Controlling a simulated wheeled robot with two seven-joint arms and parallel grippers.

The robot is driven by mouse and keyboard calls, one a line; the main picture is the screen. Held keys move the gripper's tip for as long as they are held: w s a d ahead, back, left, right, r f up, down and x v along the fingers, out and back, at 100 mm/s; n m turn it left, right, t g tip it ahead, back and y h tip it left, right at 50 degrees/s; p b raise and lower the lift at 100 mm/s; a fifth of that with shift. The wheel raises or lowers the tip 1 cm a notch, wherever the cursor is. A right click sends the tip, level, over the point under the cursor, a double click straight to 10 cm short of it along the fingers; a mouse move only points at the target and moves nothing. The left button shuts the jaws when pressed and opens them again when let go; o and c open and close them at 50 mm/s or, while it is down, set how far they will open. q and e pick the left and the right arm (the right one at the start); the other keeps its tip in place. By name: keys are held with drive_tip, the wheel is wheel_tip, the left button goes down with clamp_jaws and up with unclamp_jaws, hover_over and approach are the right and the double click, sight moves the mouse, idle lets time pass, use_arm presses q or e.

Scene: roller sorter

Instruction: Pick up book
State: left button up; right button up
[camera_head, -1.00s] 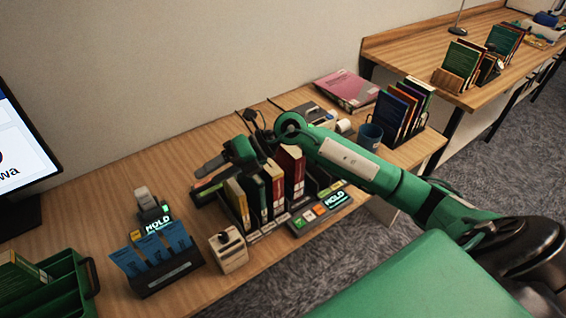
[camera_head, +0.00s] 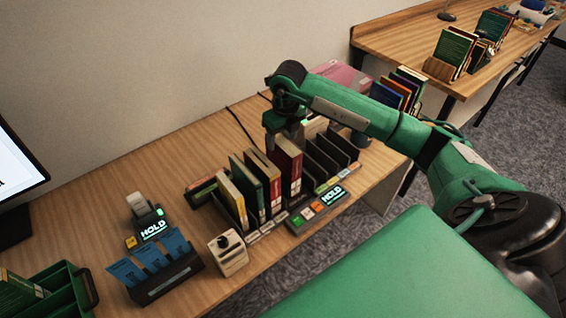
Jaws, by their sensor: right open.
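A row of upright books stands in a black slotted rack (camera_head: 335,152) on the wooden desk. They are a cream-edged book (camera_head: 231,203), a dark green book (camera_head: 247,181), a tan-edged book (camera_head: 263,180) and a taller dark red book (camera_head: 288,166) at the right end of the row. My right gripper (camera_head: 284,133) points down just above or behind the top of the red book. It is open, and its fingers are partly hidden, so I cannot tell whether they touch the book. My left gripper is not in view.
Empty rack slots lie right of the red book. A control panel reading HOLD (camera_head: 318,206) sits in front. A beige box with a knob (camera_head: 228,252), a blue-card holder (camera_head: 165,270) and a green tray (camera_head: 65,290) stand to the left. More books (camera_head: 398,90) stand behind my arm.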

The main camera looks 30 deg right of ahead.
sight(283, 165)
wheel_tip(283, 165, down, 2)
drive_tip(key=shift+w, duration=0.15)
drive_tip(key=f+p, duration=0.1)
drive_tip(key=f, duration=0.2)
drive_tip(key=f+p, duration=0.1)
drive_tip(key=shift+w+d+f+p, duration=0.15)
drive_tip(key=shift+d+f+p, duration=0.1)
drive_tip(key=shift+d+p, duration=0.05)
drive_tip(key=shift+w+f, duration=0.1)
drive_tip(key=shift+f, duration=0.4)
clamp_jaws()
